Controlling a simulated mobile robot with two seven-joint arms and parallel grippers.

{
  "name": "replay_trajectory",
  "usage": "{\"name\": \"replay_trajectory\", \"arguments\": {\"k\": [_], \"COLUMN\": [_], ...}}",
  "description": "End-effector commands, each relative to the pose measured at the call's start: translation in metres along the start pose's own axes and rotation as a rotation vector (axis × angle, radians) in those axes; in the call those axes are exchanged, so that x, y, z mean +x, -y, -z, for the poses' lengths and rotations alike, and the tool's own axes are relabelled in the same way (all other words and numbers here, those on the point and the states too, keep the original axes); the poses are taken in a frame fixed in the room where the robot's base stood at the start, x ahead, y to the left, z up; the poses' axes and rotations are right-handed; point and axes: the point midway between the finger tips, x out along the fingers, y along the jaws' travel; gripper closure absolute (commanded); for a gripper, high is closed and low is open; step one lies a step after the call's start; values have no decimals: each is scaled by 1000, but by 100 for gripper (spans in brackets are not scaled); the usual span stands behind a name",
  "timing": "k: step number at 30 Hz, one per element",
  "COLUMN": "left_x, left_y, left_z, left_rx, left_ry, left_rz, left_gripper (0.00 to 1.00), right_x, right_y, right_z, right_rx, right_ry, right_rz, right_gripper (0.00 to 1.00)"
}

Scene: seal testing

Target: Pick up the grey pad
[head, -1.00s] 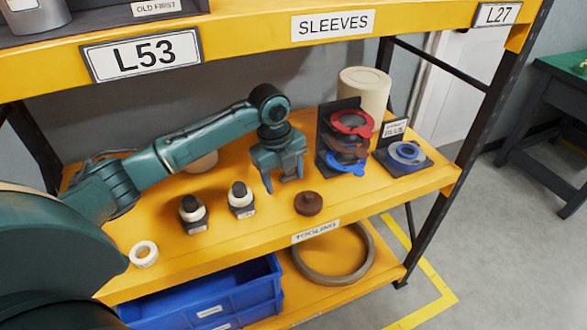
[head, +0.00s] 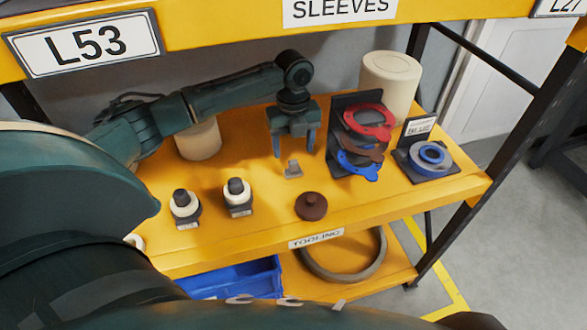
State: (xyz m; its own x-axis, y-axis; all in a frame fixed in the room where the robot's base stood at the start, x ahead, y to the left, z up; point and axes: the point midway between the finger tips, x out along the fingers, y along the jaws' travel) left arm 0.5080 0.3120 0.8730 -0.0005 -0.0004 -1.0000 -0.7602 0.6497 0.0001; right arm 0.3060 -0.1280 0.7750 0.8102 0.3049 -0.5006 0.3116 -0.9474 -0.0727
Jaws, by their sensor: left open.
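The small grey pad (head: 293,171), a flat piece with a raised grip on top, lies on the yellow shelf (head: 250,170) in the head view. My left gripper (head: 293,149) is open and empty, pointing down with its two blue-tipped fingers apart. It is just behind the grey pad in the picture and appears apart from it. How high the fingertips are above the shelf is hard to tell. My right gripper is not in view.
A rack (head: 342,160) with red, brown and blue rings stands right of the gripper. A brown knobbed disc (head: 311,206) and two black-topped white pieces (head: 184,205) (head: 237,197) sit in front. A blue ring (head: 432,154) and cream cylinders (head: 390,84) (head: 199,138) stand nearby.

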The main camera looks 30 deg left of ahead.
Motion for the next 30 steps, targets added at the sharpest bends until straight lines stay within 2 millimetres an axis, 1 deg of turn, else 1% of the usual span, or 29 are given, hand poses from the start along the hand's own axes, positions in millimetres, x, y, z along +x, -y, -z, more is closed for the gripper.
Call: {"name": "replay_trajectory", "arguments": {"k": [4,7,9,11,14,20,30], "left_x": [15,31,41,47,52,52,52], "left_y": [-2,-4,-4,-4,-4,-4,-4], "left_z": [6,12,12,11,11,11,11], "left_rx": [1,1,-1,-1,0,0,0], "left_ry": [-1,-1,-1,-1,1,2,1], "left_rz": [-2,-4,-2,-2,0,0,0], "left_gripper": [38,38,38,38,38,38,65], "right_x": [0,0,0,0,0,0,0], "right_y": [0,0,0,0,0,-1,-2], "right_z": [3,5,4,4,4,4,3], "right_rx": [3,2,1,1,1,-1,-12], "right_ry": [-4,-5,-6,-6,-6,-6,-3], "right_rz": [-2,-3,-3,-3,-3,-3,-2], "right_gripper": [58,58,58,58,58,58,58]}}
